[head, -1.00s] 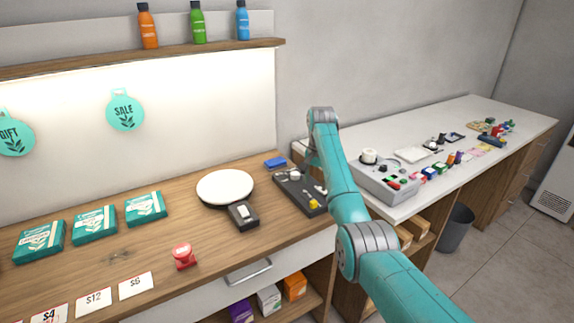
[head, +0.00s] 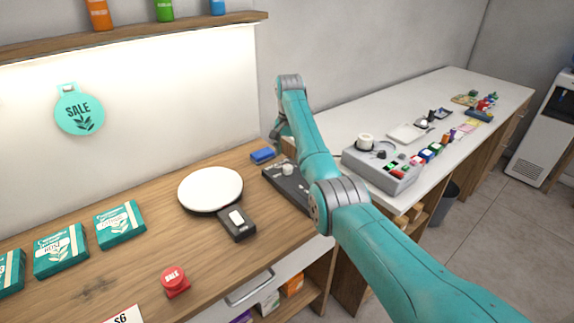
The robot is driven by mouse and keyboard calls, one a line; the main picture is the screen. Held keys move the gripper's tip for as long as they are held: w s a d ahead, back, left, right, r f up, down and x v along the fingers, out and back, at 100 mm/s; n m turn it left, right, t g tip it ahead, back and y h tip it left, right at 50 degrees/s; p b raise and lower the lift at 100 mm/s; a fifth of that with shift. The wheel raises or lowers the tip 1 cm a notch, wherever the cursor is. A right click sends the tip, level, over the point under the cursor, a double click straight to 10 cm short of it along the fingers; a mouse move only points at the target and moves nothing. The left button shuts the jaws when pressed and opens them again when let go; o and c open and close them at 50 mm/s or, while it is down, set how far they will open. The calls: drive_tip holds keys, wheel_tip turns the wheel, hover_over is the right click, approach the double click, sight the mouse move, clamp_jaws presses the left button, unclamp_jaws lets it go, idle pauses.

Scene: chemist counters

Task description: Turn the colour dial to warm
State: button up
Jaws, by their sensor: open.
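A black panel (head: 286,188) lies on the wooden counter, partly behind my arm. A small pale round knob (head: 288,169) stands on it; it may be the colour dial, but no marking can be read. A grey box (head: 398,181) on the white counter also bears a white round knob (head: 365,141) and small coloured buttons; I cannot tell which knob is the colour dial. My arm reaches from the lower right up to the black panel's far side and bends down there. My gripper's fingers are hidden behind the arm, so their distance from either knob cannot be seen.
A white round plate (head: 210,187) with a dark display unit (head: 237,224) sits left of the panel. A blue block (head: 262,156) lies behind it. Small goods line the white counter (head: 455,85).

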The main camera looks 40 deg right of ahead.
sight(288, 166)
wheel_tip(288, 166, down, 6)
drive_tip(key=shift+r, duration=0.15)
idle(0.3)
clamp_jaws()
